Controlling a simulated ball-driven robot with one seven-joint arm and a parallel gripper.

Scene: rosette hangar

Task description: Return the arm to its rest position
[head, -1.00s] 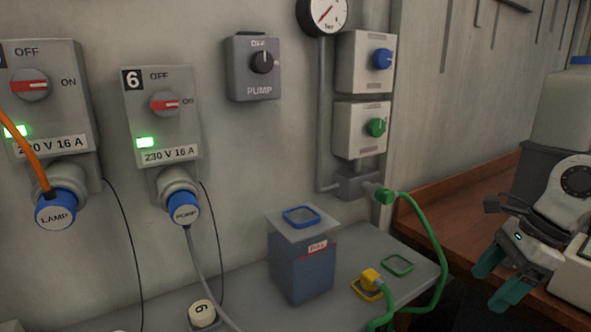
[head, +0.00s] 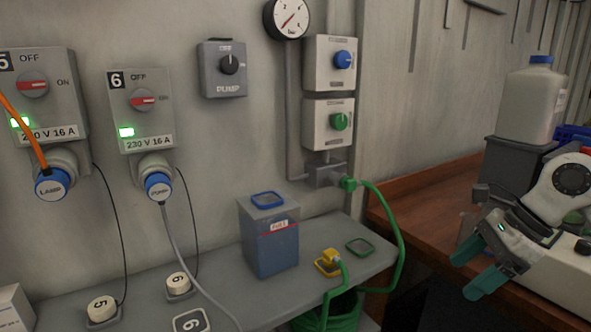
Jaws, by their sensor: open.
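My gripper (head: 476,270) is at the right of the head view, with its two teal fingers apart and pointing down to the left. Nothing is between the fingers. My white arm link leads up and right from it, and the rest of the arm is out of the frame. The gripper hangs in front of the wooden bench and clear of the grey shelf (head: 215,311).
On the shelf stand a blue-grey box (head: 270,240) and a yellow plug (head: 329,261). A green hose (head: 401,240) loops down from the wall valve fitting. A white jug (head: 531,105) stands on a dark box (head: 512,172) behind my arm. Socket boxes line the wall.

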